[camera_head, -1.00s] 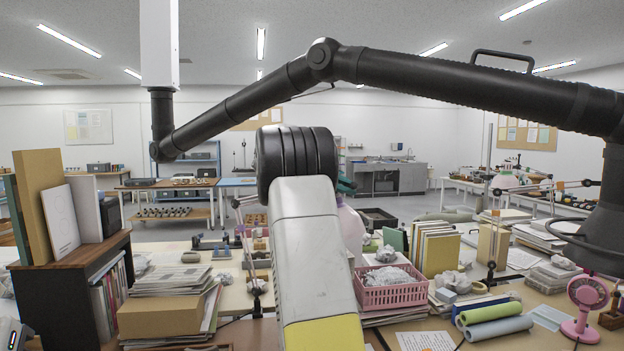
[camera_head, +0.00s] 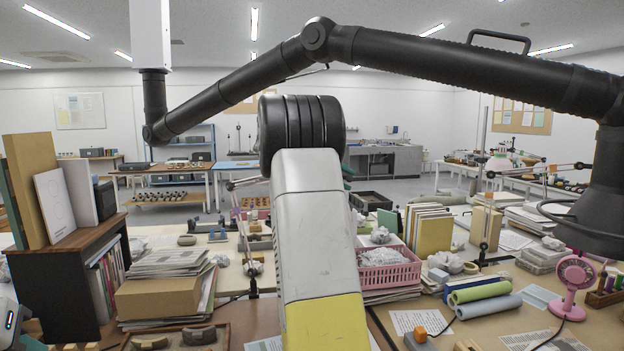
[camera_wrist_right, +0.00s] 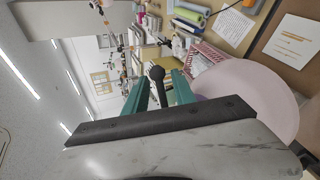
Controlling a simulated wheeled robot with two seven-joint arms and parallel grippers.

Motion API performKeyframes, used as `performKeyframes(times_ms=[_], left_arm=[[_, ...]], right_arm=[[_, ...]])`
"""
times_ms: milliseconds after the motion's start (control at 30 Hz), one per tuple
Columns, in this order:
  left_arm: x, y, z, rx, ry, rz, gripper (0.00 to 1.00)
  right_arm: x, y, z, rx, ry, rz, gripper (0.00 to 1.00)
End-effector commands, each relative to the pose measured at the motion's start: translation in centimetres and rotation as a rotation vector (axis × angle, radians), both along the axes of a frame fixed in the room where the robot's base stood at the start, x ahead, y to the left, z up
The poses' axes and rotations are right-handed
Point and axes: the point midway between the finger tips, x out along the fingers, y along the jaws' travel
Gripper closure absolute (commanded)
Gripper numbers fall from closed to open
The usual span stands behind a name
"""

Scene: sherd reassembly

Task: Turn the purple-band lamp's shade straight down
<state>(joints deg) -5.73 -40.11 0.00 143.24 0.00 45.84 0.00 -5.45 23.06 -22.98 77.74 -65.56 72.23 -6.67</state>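In the right wrist view a large pale pink lamp shade (camera_wrist_right: 250,92) lies just right of my right gripper (camera_wrist_right: 160,88). A bit of purple shows at its left edge. The gripper's two teal fingers are apart, with a dark round knob on a short stem (camera_wrist_right: 157,73) between them. I cannot tell whether they touch it. In the head view my right forearm covers most of this gripper; only teal bits (camera_head: 348,174) show at its right, and the shade is hidden.
A black jointed duct arm (camera_head: 480,65) crosses above, its hood hanging at right. A pink basket (camera_head: 388,277), green and blue rolls (camera_head: 482,298) and a pink fan (camera_head: 573,285) stand right of my forearm. A bookcase (camera_head: 65,285) and stacked papers (camera_head: 165,265) stand left.

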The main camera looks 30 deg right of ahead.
Motion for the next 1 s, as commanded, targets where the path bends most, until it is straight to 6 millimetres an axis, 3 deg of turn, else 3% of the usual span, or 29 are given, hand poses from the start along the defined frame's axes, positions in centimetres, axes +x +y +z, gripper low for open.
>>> performKeyframes(times_ms=[500, 1000], left_arm=[[0.0, 0.0, 0.0, 0.000, 0.000, 0.000, 0.64], [0.0, 0.0, 0.0, 0.000, 0.000, 0.000, 0.64]], right_arm=[[0.2, 6.4, 3.2, 0.000, -0.001, 0.000, 0.68], [0.1, 6.8, 3.4, 0.001, 0.000, -0.002, 0.68]])
